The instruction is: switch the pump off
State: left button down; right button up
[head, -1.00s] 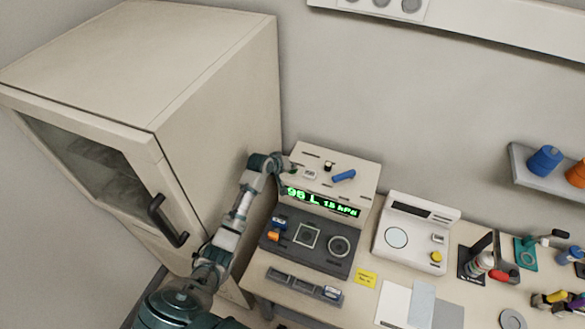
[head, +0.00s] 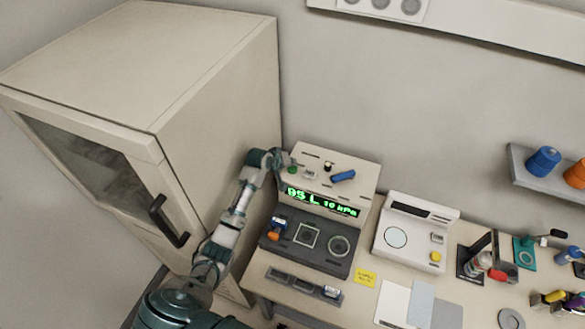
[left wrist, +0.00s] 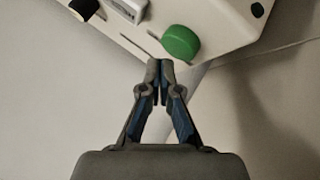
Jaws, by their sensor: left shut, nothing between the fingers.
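The pump machine is a beige console (head: 355,193) on the bench, with a lit green display (head: 322,201) that seems to read "95 L 10 kPa". On its sloped upper panel are a round green button (head: 293,169), a small white switch (head: 310,174) and a black knob (head: 328,165). In the left wrist view the green button (left wrist: 181,42) is close ahead and right of my fingertips. My left gripper (head: 281,181) is shut and empty, at the console's left edge; its closed tips (left wrist: 160,66) appear apart from the button. Which control is the pump's is not labelled legibly. My right gripper is out of view.
A tall beige cabinet (head: 220,130) with a black handle (head: 168,221) stands close left of my arm. A blue part (head: 343,176) sits on the upper panel. A white device (head: 413,235) stands right of the console. A yellow note (head: 365,278) lies in front.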

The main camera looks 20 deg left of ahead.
aim_at(291, 169)
pick_arm(q)
jog(key=shift+r, duration=2.5)
